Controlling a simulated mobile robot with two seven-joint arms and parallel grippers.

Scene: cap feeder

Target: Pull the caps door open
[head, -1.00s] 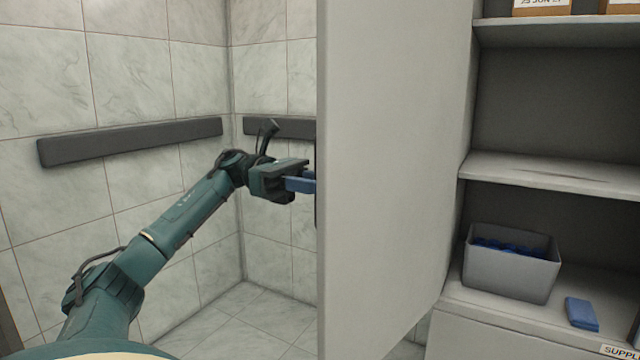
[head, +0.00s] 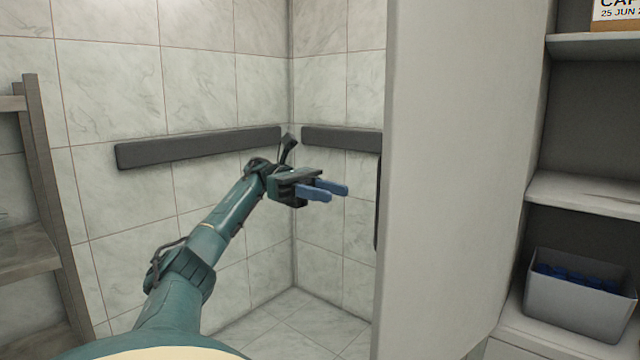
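The caps door (head: 455,180) is a tall light-grey panel standing swung open, with the shelves of the cabinet showing to its right. A dark strip, perhaps its handle (head: 377,205), shows at the door's left edge; most of it is hidden. My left gripper (head: 338,191) has two blue fingers with a gap between them. It is open and empty, to the left of the door's edge and apart from it. My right gripper is not in view.
A grey bin (head: 577,305) with several blue caps stands on the cabinet's lower shelf. A box (head: 615,14) sits on the top shelf. Dark rails (head: 200,148) run along the tiled wall behind my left arm. A wooden rack (head: 45,190) stands at far left.

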